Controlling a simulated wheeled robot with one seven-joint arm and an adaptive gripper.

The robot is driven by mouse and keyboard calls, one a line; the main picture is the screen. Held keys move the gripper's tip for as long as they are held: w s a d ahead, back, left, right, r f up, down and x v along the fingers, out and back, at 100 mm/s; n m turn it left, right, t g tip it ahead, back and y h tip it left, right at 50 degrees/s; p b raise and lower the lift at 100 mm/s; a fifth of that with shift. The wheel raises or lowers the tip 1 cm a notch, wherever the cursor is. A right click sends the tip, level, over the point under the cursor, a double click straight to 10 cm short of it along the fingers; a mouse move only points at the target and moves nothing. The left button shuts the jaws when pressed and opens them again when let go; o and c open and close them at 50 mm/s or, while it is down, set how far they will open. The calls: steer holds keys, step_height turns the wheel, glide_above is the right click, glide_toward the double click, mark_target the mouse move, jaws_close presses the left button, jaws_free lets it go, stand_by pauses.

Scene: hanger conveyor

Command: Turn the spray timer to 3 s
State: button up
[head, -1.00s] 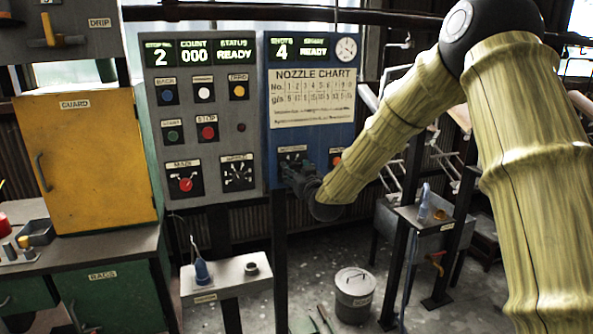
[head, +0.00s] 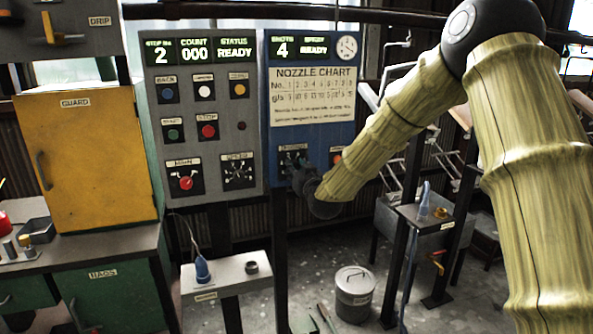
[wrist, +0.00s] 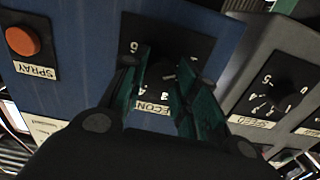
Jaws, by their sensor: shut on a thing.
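The spray timer (wrist: 190,48) is a black dial plate on the blue panel, with white digits and a partly covered label reading "ECON". In the wrist view it appears upside down. My gripper (wrist: 163,75) has its green fingers on either side of the dial's knob and is shut on it. The fingers hide most of the knob, so I cannot tell which digit it points at. In the head view my gripper (head: 298,178) is at the dial on the lower blue panel (head: 313,138), and the dial plate (head: 291,158) is mostly covered.
An orange spray button (wrist: 22,41) sits beside the timer. The grey panel with a speed dial (head: 238,172) and a red-knobbed main switch (head: 186,183) adjoins the blue panel. The blue panel's display (head: 299,48) shows 4 and READY. A small shelf (head: 226,275) stands below.

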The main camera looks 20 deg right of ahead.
steer(key=m+b, duration=0.9)
steer(key=m, duration=0.9)
steer(key=shift+d+f, duration=0.1)
steer(key=shift+f, duration=0.05)
steer(key=shift+m+b, duration=0.35)
steer(key=shift+m, duration=0.05)
steer(key=o, duration=1)
steer(key=shift+o, duration=0.2)
